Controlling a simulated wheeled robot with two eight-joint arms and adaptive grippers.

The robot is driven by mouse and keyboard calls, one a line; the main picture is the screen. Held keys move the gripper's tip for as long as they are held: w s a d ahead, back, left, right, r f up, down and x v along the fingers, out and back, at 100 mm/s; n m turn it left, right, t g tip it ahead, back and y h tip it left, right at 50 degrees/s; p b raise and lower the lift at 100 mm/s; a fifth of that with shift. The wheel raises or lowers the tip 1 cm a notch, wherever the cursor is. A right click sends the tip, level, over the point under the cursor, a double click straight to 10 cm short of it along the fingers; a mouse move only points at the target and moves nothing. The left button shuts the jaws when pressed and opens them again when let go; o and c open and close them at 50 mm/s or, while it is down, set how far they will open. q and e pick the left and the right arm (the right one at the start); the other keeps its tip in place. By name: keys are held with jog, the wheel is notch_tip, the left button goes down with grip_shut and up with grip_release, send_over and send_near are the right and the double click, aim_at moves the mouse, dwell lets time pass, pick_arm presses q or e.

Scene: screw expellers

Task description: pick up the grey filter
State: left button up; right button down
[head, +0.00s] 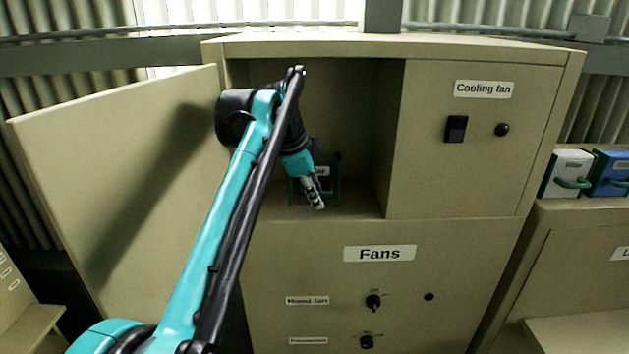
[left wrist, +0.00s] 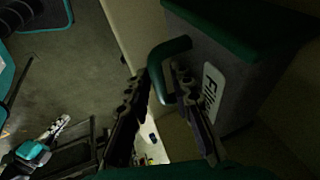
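The grey filter (left wrist: 232,65) is a box with a dark green top, a green handle (left wrist: 156,72) and a white label. It stands inside the open cabinet compartment, where the head view shows it dark and partly hidden (head: 332,182) behind my left gripper. My left gripper (head: 318,203) reaches into the compartment in front of the filter. In the left wrist view its two fingers (left wrist: 158,76) are apart, with the handle between and just beyond their tips. I cannot tell whether they touch it. My right gripper (left wrist: 58,127) seems to show small at the lower left there, its opening unclear.
The cabinet door (head: 130,175) hangs open at the left. A panel labelled "Cooling fan" (head: 470,150) borders the compartment on the right; the "Fans" panel (head: 380,280) is below. White (head: 566,165) and blue (head: 609,168) boxes with green handles stand at the right.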

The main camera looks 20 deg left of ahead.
pick_arm(q)
grip_shut()
jog(key=shift+r, duration=0.1)
